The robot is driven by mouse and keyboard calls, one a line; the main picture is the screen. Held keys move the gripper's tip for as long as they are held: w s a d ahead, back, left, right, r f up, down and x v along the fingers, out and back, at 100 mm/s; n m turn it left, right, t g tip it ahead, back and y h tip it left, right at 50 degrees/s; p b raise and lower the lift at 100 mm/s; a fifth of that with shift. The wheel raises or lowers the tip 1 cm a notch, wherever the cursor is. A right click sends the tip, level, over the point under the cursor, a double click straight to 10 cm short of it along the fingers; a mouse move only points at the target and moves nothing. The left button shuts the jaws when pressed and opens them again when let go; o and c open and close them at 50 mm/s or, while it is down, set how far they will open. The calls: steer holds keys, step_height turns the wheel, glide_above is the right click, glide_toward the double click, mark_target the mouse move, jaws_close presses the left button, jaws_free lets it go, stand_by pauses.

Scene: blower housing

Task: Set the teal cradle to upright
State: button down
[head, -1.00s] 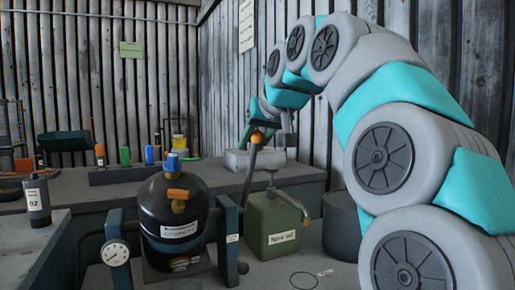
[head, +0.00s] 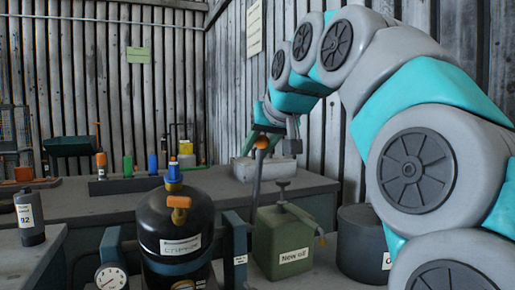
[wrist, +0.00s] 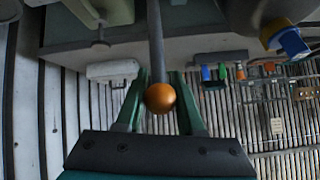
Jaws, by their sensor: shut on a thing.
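The teal cradle (head: 236,240) shows as two dark blue-teal side posts around a black vessel (head: 180,225) with an orange valve and a blue cap. The vessel looks near upright; I cannot tell its exact tilt. A round dial (head: 110,277) is at the left post, cut by the lower edge. A grey lever (head: 256,185) with an orange ball knob (head: 262,142) rises beside the right post. My gripper (wrist: 160,78) is shut on the lever, its green fingers on either side near the knob, which also shows in the wrist view (wrist: 159,98). The lever's foot is hidden.
A green oil can (head: 283,245) and a dark bucket (head: 362,240) stand right of the cradle. A dark bottle (head: 30,217) is at the left. A bench (head: 110,205) behind carries a white block (head: 255,168) and several coloured items.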

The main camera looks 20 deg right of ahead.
mark_target(265, 137)
steer(key=shift+f, duration=0.5)
stand_by(0.3)
steer(key=c, duration=0.8)
jaws_free()
steer(key=shift+w, duration=0.2)
steer(key=shift+o, duration=0.7)
steer(key=shift+s+r, duration=0.1)
steer(key=shift+r, duration=0.1)
steer(key=shift+s+r, duration=0.1)
steer(key=shift+r, duration=0.05)
steer(key=shift+s+r, duration=0.15)
steer(key=shift+r, duration=0.05)
steer(key=shift+v, duration=3.5)
steer(key=shift+o, duration=0.2)
